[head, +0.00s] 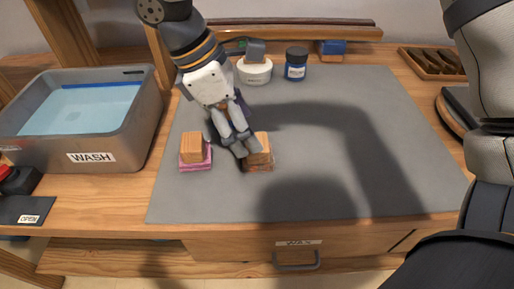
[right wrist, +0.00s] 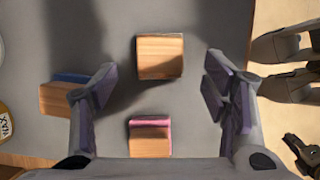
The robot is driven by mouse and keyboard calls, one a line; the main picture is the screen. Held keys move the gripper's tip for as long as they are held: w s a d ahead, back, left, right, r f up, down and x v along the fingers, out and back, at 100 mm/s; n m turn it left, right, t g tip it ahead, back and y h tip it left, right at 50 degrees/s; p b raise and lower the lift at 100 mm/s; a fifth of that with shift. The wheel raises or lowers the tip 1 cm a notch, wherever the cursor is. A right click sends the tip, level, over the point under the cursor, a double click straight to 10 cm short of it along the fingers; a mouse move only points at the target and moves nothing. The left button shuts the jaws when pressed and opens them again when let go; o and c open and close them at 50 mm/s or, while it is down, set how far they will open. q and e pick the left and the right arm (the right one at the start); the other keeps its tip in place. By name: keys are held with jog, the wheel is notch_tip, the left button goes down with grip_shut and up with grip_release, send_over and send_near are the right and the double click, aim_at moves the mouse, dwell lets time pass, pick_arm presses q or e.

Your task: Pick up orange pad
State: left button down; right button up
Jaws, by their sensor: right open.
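A wooden block on a thin reddish-orange pad (head: 260,166) sits on the grey mat. I take it as the orange pad. Its wooden top (right wrist: 160,57) shows in the right wrist view, just ahead of my fingertips and between their lines. My right gripper (head: 240,149) is open and empty, its fingers pointing down close beside that block and partly covering it in the head view. The right gripper (right wrist: 160,84) also shows with its fingers wide apart. I cannot tell whether a finger touches the block. My left gripper is not in view.
A wood-topped pink pad (head: 195,157) lies to the left. A blue-edged block (right wrist: 62,98) is left of the fingers in the right wrist view. A wash basin (head: 135,125) stands at left, and jars (head: 296,66) at the back. The mat's right side is clear.

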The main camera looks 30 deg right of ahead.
jog(key=x, duration=0.5)
jog(key=shift+s+d+f, duration=0.15)
jog(key=shift+d, duration=0.1)
jog(key=c, duration=1.2)
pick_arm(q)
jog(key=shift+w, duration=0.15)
pick_arm(e)
jog(key=shift+c, duration=0.2)
jog(key=shift+r, duration=0.45)
jog(key=r, duration=0.3)
jog(key=shift+a+r+p, duration=0.3)
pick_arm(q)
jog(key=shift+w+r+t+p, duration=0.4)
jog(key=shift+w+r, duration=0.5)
pick_arm(e)
jog(key=s+a+r, duration=0.7)
jog(key=a+r, duration=0.1)
jog(key=a, duration=0.3)
jog(key=shift+a+r, duration=0.25)
jog(key=shift+r, duration=0.05)
